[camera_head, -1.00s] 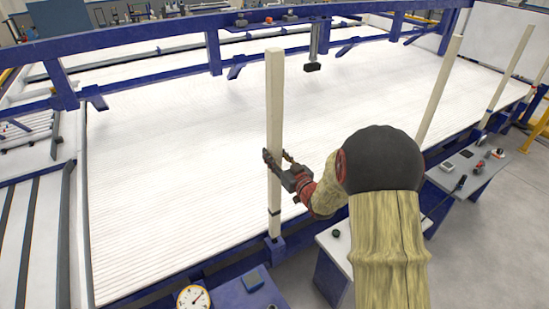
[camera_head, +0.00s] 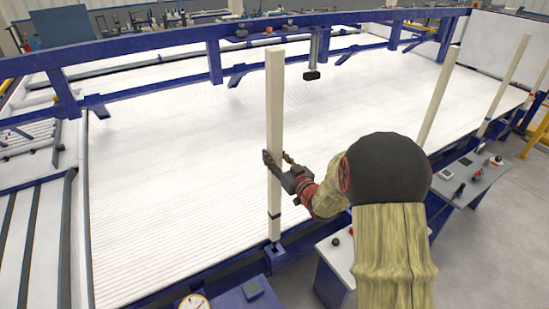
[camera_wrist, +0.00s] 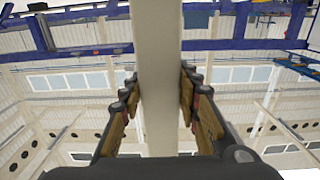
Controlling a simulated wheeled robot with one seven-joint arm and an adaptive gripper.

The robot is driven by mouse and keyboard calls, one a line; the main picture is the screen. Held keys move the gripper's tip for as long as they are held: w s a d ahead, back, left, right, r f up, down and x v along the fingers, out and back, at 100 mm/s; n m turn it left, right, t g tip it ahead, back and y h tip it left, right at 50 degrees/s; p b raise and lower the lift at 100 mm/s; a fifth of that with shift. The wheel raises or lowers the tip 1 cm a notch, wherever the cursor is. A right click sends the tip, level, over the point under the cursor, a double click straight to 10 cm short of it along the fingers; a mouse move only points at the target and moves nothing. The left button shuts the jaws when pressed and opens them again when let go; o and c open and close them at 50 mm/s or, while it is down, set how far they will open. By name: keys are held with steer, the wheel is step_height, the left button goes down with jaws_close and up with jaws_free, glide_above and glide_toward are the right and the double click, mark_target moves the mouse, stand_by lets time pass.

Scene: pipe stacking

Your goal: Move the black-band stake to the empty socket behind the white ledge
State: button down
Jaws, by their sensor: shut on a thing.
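The black-band stake (camera_head: 275,110) is a long pale upright post with a dark band near its lower end. My gripper (camera_head: 277,160) is shut around its middle, in front of the white ribbed surface. In the wrist view the stake (camera_wrist: 158,75) runs between the two fingers (camera_wrist: 158,100). Its lower end is at or just above a blue socket (camera_head: 275,254) on the near edge of the frame; I cannot tell if it is fully clear. I cannot make out which part is the white ledge or an empty socket behind it.
Several other pale stakes, one of them here (camera_head: 440,95), stand along the right edge. A blue overhead beam (camera_head: 150,68) crosses behind. A gauge (camera_head: 195,302) is at the bottom.

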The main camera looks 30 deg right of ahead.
mark_target(278, 130)
steer(key=shift+r+p, duration=3.1)
steer(key=shift+r, duration=2.75)
